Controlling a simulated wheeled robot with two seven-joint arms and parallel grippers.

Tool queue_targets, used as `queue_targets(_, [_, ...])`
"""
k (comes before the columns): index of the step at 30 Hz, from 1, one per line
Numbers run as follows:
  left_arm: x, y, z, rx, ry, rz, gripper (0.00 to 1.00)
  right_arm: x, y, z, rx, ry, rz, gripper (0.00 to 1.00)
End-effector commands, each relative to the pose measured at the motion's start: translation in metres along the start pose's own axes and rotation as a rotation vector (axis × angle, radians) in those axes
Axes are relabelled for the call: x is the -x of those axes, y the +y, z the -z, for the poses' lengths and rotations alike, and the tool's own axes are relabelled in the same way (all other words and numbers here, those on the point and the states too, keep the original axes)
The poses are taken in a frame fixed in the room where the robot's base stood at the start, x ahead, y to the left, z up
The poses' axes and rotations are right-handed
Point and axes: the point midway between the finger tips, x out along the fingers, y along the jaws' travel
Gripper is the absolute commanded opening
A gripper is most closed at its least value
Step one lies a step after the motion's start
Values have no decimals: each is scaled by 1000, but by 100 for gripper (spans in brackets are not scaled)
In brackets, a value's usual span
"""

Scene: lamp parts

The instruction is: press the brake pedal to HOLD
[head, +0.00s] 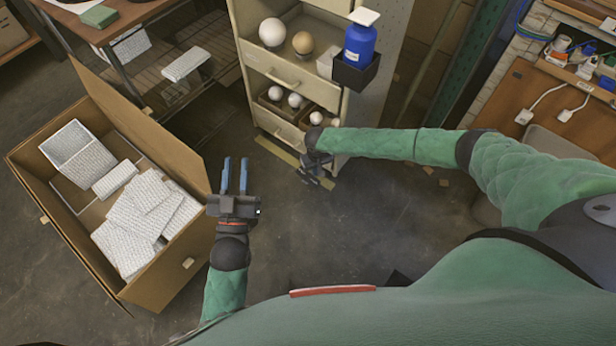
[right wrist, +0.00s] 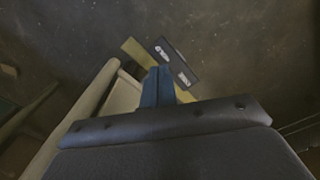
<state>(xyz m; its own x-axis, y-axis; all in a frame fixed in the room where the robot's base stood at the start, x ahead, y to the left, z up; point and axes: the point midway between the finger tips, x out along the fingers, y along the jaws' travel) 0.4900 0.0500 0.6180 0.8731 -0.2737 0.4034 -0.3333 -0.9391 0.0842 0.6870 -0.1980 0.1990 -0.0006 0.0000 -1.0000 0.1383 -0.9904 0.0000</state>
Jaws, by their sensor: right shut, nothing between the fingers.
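The brake pedal (right wrist: 178,62) shows in the right wrist view as a dark plate with two small white markings, too small to read. It lies by a yellow strip (right wrist: 138,52) near the floor. My right gripper (right wrist: 158,72) is shut and empty, its blue fingers together. Their tips overlap the pedal's near edge in this view; I cannot tell whether they touch it. In the head view my right gripper (head: 316,172) is low by the foot of the shelf cart and hides much of the pedal area. My left gripper (head: 235,162) is open and empty, beside the carton.
The cream shelf cart (head: 285,70) holds several round bulbs, with a blue bottle (head: 360,45) in a side holder. An open carton (head: 165,275) with white packing stands at left. A wire-shelf table (head: 140,20) stands behind it. The grey floor between my arms is clear.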

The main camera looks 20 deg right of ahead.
Motion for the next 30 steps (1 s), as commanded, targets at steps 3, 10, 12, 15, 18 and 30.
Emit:
queue_targets(3, [2, 0, -8, 2, -25, 2, 25, 1, 0, 0, 0, 0, 0, 0])
queue_targets(10, [7, -1, -21, 6, -72, 4, 25, 2, 0, 0, 0, 0, 0, 0])
queue_targets(12, [8, -1, -26, 8, -87, 5, 25, 3, 0, 0, 0, 0, 0, 0])
queue_targets(15, [10, -1, -32, 9, -107, 6, 25, 3, 0, 0, 0, 0, 0, 0])
queue_targets(18, [13, -2, -38, 11, -128, 8, 25, 4, 0, 0, 0, 0, 0, 0])
queue_targets(30, [24, -2, -62, 19, -210, 12, 25, 6, 0, 0, 0, 0, 0, 0])
